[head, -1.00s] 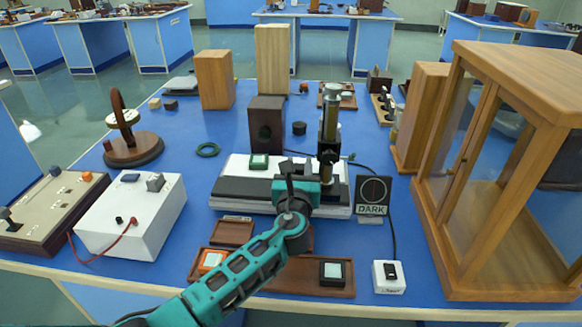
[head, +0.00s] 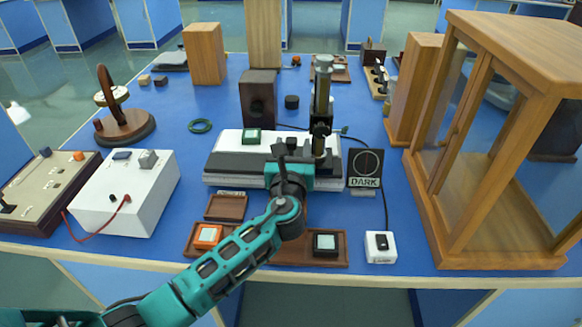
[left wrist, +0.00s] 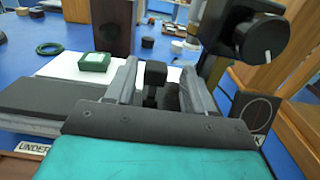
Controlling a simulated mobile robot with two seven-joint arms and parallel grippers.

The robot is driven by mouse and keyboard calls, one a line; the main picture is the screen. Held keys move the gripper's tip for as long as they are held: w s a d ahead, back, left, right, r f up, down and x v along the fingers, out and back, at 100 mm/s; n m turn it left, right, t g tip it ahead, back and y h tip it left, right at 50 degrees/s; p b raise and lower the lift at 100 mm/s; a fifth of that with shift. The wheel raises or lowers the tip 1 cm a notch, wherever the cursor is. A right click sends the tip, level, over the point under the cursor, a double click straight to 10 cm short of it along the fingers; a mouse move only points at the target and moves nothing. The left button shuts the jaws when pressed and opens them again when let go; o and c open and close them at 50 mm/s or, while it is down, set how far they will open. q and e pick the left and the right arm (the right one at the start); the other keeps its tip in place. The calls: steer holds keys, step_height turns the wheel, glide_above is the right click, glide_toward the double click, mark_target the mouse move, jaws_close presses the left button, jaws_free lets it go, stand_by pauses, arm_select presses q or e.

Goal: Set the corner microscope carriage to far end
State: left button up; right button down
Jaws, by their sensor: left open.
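The microscope (head: 322,95), a dark upright with a grey tube, stands at the right part of a low white-topped bench base (head: 228,168). A green-framed square slide (head: 252,136) lies on the white top. My left gripper (head: 285,150) is at the front of the base, left of the microscope. In the left wrist view its two grey fingers (left wrist: 159,88) are apart. A small dark knob or post (left wrist: 154,76) stands between them; I cannot tell if they touch it. The microscope's dark body and round knob (left wrist: 262,38) show at upper right. My right gripper is not in view.
A DARK sign (head: 365,168) stands right of the base, with a white switch box (head: 380,247) in front. A glass-sided wooden cabinet (head: 445,225) fills the right. A white box (head: 125,195) is at left. Wooden trays (head: 295,252) lie near the front edge.

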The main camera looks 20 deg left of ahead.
arm_select(q)
steer(key=v, duration=1)
steer(key=shift+s, duration=0.2)
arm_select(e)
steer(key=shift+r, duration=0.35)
arm_select(q)
steer(key=shift+d, duration=0.15)
